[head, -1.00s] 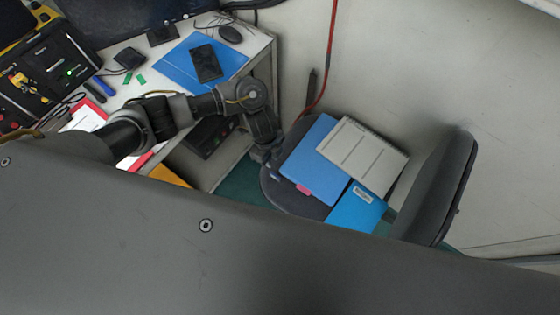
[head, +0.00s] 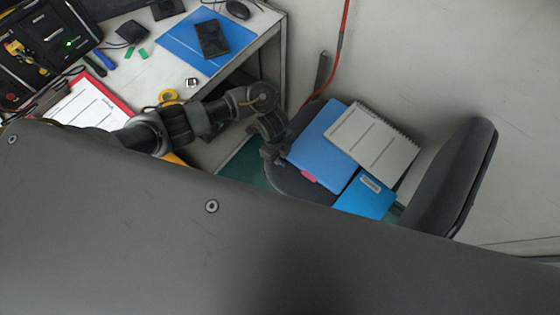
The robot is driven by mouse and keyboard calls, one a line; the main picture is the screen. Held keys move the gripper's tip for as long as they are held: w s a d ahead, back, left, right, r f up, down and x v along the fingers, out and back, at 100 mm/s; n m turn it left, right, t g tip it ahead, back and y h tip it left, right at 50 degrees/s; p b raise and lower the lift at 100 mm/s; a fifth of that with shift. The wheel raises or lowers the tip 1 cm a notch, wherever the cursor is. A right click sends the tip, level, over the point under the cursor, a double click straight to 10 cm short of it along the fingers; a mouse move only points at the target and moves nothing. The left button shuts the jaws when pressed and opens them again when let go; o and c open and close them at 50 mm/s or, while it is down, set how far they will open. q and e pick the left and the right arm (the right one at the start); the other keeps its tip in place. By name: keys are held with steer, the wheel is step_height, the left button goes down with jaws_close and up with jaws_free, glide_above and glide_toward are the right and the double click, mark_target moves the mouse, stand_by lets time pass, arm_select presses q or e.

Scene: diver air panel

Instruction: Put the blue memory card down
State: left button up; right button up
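My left arm reaches in from the left over the desk edge. Its gripper (head: 273,154) is at the left edge of the chair seat (head: 290,184), beside a blue folder (head: 320,148). The fingers are dark and small against the dark seat, so I cannot tell whether they are open or shut. I cannot make out the blue memory card in this view; a card at the fingertips would be hard to see. Two small green pieces (head: 137,54) lie on the desk. My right gripper is not in view.
A spiral notebook (head: 374,142) and a bright blue booklet (head: 366,196) also lie on the seat. The chair's backrest (head: 455,180) stands at the right. The desk (head: 150,80) holds a blue mat (head: 180,43), a phone (head: 212,38) and a clipboard (head: 90,103).

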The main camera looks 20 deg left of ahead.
arm_select(q)
steer(key=shift+f, duration=0.65)
steer(key=shift+d, duration=0.1)
jaws_close()
steer(key=shift+r, duration=0.1)
